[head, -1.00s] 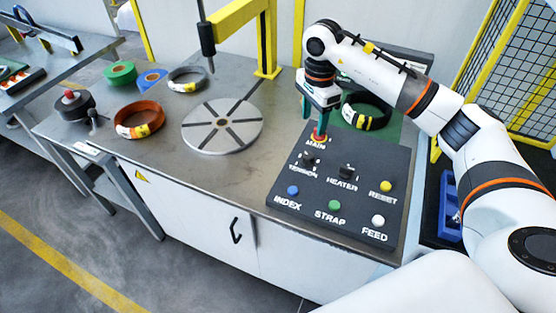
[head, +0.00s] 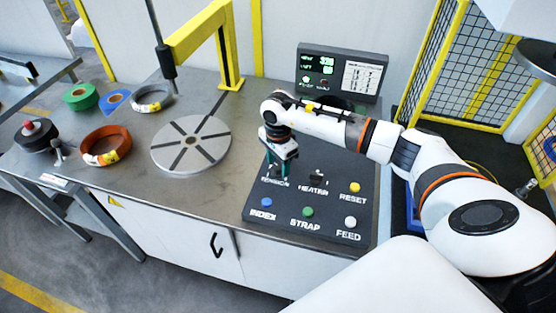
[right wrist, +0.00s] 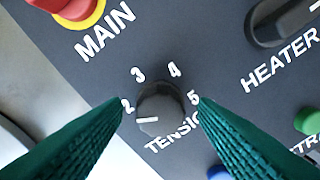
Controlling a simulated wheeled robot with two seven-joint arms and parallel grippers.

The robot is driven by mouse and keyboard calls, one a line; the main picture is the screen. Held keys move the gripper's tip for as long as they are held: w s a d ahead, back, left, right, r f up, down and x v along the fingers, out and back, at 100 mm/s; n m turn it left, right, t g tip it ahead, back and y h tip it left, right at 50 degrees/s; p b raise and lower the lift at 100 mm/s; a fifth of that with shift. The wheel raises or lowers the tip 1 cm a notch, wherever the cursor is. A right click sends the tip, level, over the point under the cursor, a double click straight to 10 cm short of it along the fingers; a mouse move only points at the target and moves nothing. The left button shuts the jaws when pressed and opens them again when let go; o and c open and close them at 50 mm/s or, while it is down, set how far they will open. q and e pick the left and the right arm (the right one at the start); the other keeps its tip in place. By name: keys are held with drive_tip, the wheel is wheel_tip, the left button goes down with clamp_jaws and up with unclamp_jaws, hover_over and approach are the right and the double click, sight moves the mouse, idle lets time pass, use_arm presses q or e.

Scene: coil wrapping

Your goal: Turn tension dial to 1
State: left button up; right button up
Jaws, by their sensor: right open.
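The tension dial (right wrist: 160,108), a round dark knob, sits between the fingertips of my right gripper (right wrist: 161,103) in the right wrist view. The fingers are open, one on each side, with a gap to the knob. The dial's white mark points left, slightly below the printed 2. The numbers 2 to 5 show around it; no 1 is visible. In the head view my right gripper (head: 280,170) points down over the control panel (head: 327,212) and largely hides the dial. My left gripper is not in view.
The heater knob (right wrist: 285,20) and the red main button (right wrist: 77,8) are close by. The panel also has blue index (head: 267,202), green strap (head: 308,212), white feed and yellow reset buttons. A display (head: 343,72) stands behind. A round turntable (head: 191,146) lies left.

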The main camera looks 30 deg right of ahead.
drive_tip(key=shift+c, duration=1)
drive_tip(key=c, duration=0.8)
drive_tip(key=shift+o, duration=0.2)
drive_tip(key=shift+f+n+b, duration=0.15)
drive_tip(key=shift+n+b, duration=0.45)
drive_tip(key=shift+b, duration=0.45)
drive_tip(key=n+b, duration=0.6)
drive_tip(key=shift+b, duration=0.4)
drive_tip(key=n+b, duration=0.2)
drive_tip(key=n, duration=0.1)
use_arm(q)
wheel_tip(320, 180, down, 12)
drive_tip(key=b, duration=0.1)
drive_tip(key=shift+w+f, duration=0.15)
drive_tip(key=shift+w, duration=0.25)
use_arm(e)
drive_tip(key=shift+r+n, duration=0.25)
drive_tip(key=shift+n, duration=0.55)
use_arm(q)
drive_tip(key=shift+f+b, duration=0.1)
drive_tip(key=shift+b, duration=0.25)
